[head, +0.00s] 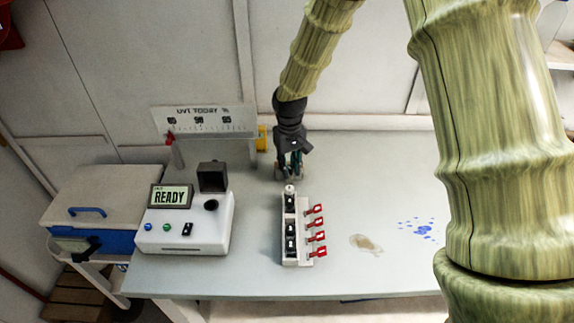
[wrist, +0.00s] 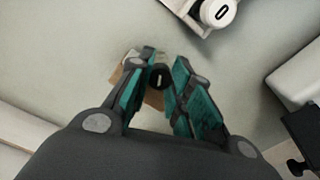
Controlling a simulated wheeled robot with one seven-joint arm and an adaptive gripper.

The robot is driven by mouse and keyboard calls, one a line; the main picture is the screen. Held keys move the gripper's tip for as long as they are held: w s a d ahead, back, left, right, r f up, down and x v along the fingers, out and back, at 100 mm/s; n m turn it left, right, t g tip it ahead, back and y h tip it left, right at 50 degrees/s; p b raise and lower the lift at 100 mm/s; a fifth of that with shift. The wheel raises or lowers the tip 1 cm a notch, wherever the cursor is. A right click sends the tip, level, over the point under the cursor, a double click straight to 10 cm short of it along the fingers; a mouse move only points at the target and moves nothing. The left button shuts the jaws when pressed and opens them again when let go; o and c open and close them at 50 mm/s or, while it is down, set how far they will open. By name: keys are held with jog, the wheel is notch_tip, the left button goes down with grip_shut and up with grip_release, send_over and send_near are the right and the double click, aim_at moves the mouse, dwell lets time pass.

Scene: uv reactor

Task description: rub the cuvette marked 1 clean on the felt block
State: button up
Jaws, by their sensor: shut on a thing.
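My gripper (head: 289,170) is low over the back of the grey table, just behind the rack. In the wrist view its teal-padded fingers (wrist: 160,82) are shut on a cuvette with a black cap (wrist: 159,76) that bears a pale stroke like a 1. The cuvette's body is hidden below its cap. A tan block (wrist: 153,98), seemingly the felt block, lies beneath and around the fingertips, mostly hidden by them. I cannot tell whether the cuvette touches it.
A white rack (head: 304,255) with dark-capped pieces, a white-capped vial (head: 289,189) and red tags (head: 319,222) stands in front. The white READY instrument (head: 185,238) is left of it. A brown stain (head: 366,243) and blue spots (head: 424,229) mark the table at right.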

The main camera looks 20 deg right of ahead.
jog(key=shift+d, duration=0.1)
jog(key=shift+s+d+p, duration=0.15)
jog(key=shift+d, duration=0.4)
jog(key=shift+s+d+p, duration=0.15)
jog(key=shift+d, duration=0.4)
jog(key=shift+a, duration=0.1)
jog(key=shift+w+a, duration=0.2)
jog(key=shift+a, duration=0.4)
jog(key=shift+w+a, duration=0.2)
jog(key=shift+a, duration=0.35)
jog(key=shift+a, duration=0.1)
jog(key=shift+w+a+p, duration=0.15)
jog(key=shift+a+p, duration=0.05)
jog(key=shift+a, duration=0.4)
jog(key=shift+w+a+p, duration=0.15)
jog(key=shift+a, duration=0.4)
jog(key=shift+s, duration=0.15)
